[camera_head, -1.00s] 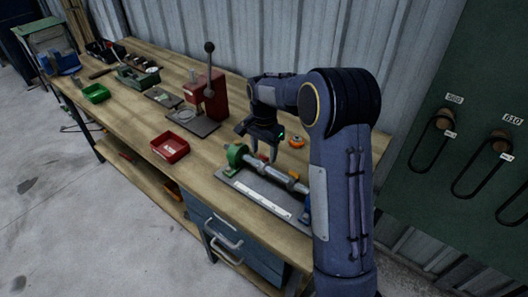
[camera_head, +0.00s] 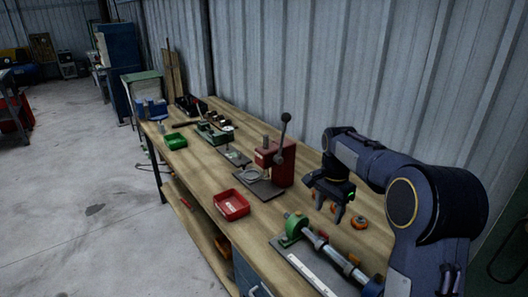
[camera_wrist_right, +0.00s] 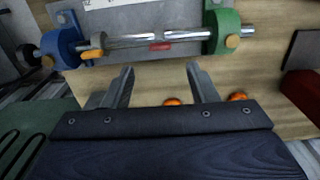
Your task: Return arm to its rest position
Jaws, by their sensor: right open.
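My right gripper (camera_head: 338,208) is open and empty above the workbench (camera_head: 215,195), with its fingers pointing down. It hangs between the red press and the green-ended shaft fixture (camera_head: 297,228). In the right wrist view the two fingers (camera_wrist_right: 158,88) stand apart with bare wood between them, and the shaft fixture (camera_wrist_right: 222,32) lies beyond their tips. My left gripper is not in view.
Orange knobs (camera_head: 360,222) lie by the gripper. A red lever press (camera_head: 280,165) stands behind it. A red bin (camera_head: 231,205) and a green bin (camera_head: 175,141) sit along the front edge. A corrugated wall (camera_head: 330,70) backs the bench. Open floor (camera_head: 80,190) lies to the left.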

